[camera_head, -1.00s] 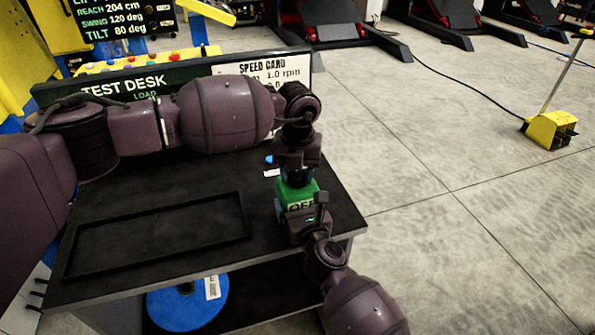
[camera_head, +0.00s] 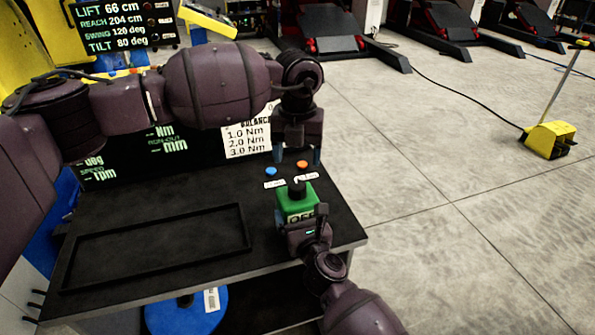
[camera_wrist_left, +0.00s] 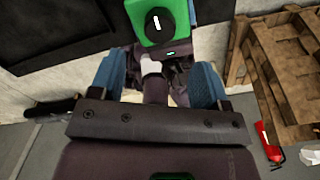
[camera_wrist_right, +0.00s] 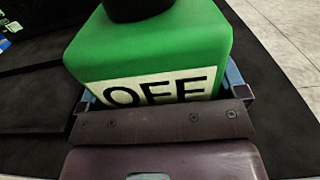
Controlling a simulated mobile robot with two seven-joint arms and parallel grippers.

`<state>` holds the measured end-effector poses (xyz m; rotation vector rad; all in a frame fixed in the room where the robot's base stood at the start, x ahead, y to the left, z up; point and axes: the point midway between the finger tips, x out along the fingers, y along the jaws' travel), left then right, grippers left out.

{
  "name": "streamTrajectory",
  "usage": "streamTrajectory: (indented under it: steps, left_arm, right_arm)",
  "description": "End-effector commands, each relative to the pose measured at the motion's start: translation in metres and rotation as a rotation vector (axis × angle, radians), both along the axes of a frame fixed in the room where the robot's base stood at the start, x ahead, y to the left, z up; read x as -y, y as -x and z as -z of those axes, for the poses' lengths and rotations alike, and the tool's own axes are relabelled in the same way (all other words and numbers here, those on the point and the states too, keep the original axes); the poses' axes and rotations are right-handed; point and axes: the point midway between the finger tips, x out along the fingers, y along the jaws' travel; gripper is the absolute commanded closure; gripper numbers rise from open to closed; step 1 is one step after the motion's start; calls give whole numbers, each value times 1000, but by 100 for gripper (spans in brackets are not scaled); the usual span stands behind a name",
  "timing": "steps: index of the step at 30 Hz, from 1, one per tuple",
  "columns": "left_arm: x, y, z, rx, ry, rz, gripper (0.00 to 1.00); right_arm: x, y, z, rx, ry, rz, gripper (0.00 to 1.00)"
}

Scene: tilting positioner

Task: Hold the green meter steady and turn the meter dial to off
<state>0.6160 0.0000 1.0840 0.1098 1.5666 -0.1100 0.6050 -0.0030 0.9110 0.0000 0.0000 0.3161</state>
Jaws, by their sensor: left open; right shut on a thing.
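The green meter (camera_head: 297,205) stands at the right end of the dark desk, its OFF label (camera_wrist_right: 160,90) facing my right gripper. The black meter dial (camera_head: 297,188) is on its top; in the left wrist view the dial (camera_wrist_left: 157,26) has a white mark pointing nearly straight up and down in the picture. My right gripper (camera_wrist_right: 160,92) is shut on the meter, one blue finger at each side. My left gripper (camera_head: 297,156) is open and empty above and behind the dial, apart from it. Its blue fingers (camera_wrist_left: 157,80) show spread in the left wrist view.
A blue button (camera_head: 271,172) and an orange button (camera_head: 302,165) with white labels sit just behind the meter. An empty black frame (camera_head: 160,245) lies on the desk to the left. A display panel with a white card (camera_head: 246,135) stands at the back.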

Motion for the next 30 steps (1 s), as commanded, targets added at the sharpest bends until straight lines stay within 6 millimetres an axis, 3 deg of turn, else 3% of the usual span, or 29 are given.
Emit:
streamTrajectory:
  steps: [3,9,22,23,24,30]
  left_arm:
    - [0,0,-19,3,0,0,30]
    - [0,0,-35,1,0,-1,30]
    - [0,0,-38,0,0,-1,30]
    - [0,0,-38,0,0,-1,30]
    - [0,0,-38,0,0,-1,30]
    - [0,0,-38,0,0,-1,30]
  right_arm:
    - [0,0,1,-1,-1,0,44]
    - [0,0,1,-1,-1,0,44]
    - [0,0,1,-1,-1,0,44]
    - [0,0,0,1,-1,0,8]
    - [0,0,0,1,-1,0,2]
    - [0,0,1,-1,0,0,0]
